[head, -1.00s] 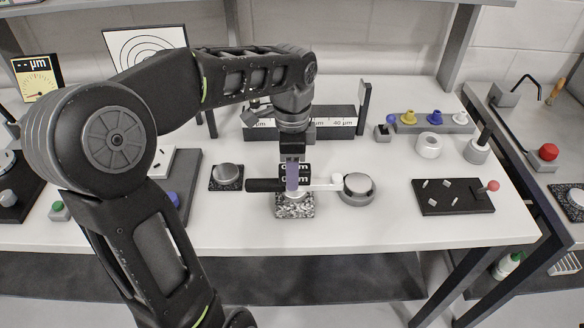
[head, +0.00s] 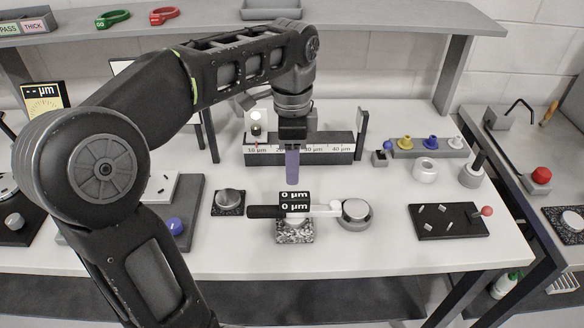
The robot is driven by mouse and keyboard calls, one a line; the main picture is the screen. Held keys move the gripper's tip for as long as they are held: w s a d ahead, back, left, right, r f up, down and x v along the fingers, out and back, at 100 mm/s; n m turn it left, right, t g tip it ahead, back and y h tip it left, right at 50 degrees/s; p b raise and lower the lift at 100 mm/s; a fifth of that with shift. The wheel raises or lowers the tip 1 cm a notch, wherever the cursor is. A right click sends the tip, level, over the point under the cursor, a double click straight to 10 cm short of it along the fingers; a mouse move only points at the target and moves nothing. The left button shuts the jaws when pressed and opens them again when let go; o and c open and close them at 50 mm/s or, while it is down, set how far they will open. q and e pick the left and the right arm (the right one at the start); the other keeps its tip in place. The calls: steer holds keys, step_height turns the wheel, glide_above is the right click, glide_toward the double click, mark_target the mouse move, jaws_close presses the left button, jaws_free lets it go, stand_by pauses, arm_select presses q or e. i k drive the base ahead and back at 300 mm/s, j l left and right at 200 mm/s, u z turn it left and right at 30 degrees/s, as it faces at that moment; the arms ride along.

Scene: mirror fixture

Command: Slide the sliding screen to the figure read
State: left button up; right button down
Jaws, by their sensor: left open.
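A long dark rail (head: 322,142) with a white scale marked 10 to 40 µm stands at the back of the bench. A small pale upright plate with a dark knob (head: 256,121), apparently the sliding screen, is near the 10 µm end, above a red mark. A gauge (head: 293,203) in front has a black display with two lines reading 0 µm. My left gripper (head: 292,168) points down, open and empty, in front of the rail's middle and above the gauge in the picture. Its purplish fingers overlap each other. My right gripper is not in view.
A holder (head: 429,146) with coloured knobs and a white ring (head: 425,169) are to the right. A black plate (head: 449,221) with small pins lies at front right.

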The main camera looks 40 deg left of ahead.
mark_target(256, 119)
steer(key=u, duration=1.5)
steer(key=k, duration=0.5)
